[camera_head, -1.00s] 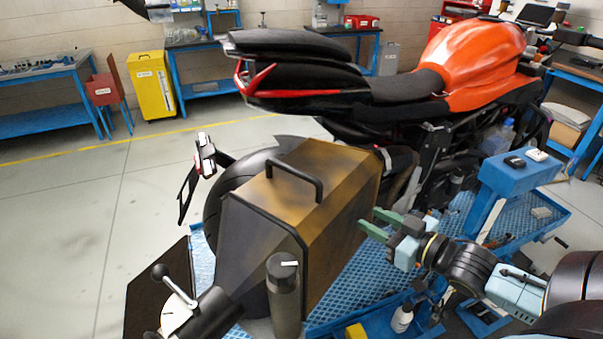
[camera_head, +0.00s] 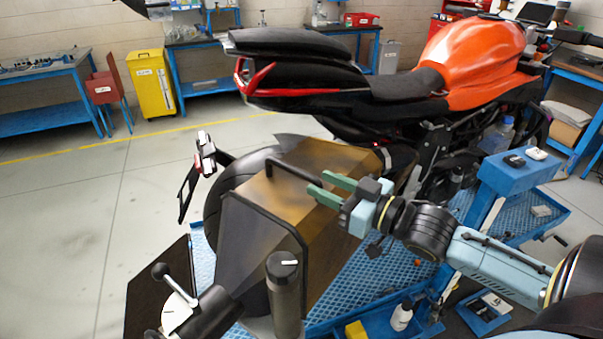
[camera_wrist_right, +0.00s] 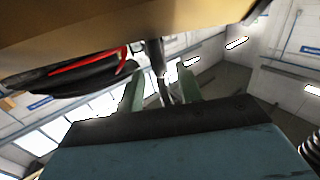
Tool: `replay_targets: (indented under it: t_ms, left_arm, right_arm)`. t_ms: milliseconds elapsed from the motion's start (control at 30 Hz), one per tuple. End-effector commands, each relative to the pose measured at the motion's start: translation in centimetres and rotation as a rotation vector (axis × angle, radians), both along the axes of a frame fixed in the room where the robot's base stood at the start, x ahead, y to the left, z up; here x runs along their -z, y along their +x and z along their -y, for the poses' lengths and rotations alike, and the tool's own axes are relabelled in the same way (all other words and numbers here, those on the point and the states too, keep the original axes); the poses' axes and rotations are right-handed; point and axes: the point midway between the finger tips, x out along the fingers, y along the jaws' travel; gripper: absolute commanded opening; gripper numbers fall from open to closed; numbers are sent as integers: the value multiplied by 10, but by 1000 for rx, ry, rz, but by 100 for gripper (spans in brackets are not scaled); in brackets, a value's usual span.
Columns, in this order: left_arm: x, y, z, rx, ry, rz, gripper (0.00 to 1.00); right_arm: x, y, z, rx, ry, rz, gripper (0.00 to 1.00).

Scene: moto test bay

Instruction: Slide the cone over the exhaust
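The cone (camera_head: 263,228) is a large brown-gold, box-like hood with black edges. It stands behind the motorcycle's rear wheel, with a black bar handle (camera_head: 292,174) on top. My right gripper (camera_head: 324,188) has its green fingers spread at the handle's right end. In the right wrist view, the gold cone (camera_wrist_right: 130,22) fills the top, and a dark bar, apparently the handle (camera_wrist_right: 155,55), shows between the open fingers (camera_wrist_right: 160,85). I cannot tell whether they touch it. The exhaust cannot be made out; the cone covers that area. My left gripper is not in view.
The orange and black motorcycle (camera_head: 470,65) stands on a blue lift (camera_head: 350,270). A dark grey cylinder (camera_head: 284,290) and a lever (camera_head: 172,283) are in front of the cone. A blue post (camera_head: 520,175) rises at right. The floor at left is clear.

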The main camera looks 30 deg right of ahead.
Motion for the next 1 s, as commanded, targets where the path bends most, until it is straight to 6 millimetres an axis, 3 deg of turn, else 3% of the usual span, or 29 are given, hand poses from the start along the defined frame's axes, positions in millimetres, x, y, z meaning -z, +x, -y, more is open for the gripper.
replay_targets:
  t_ms: [500, 933, 1000]
  left_arm:
    - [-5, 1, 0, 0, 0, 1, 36]
    - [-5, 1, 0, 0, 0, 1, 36]
    - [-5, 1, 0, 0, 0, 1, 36]
  right_arm:
    - [-1, 53, -18, 0, 0, 2, 36]
    - [0, 59, -20, 0, -1, 0, 36]
    - [0, 59, -20, 0, -1, 0, 28]
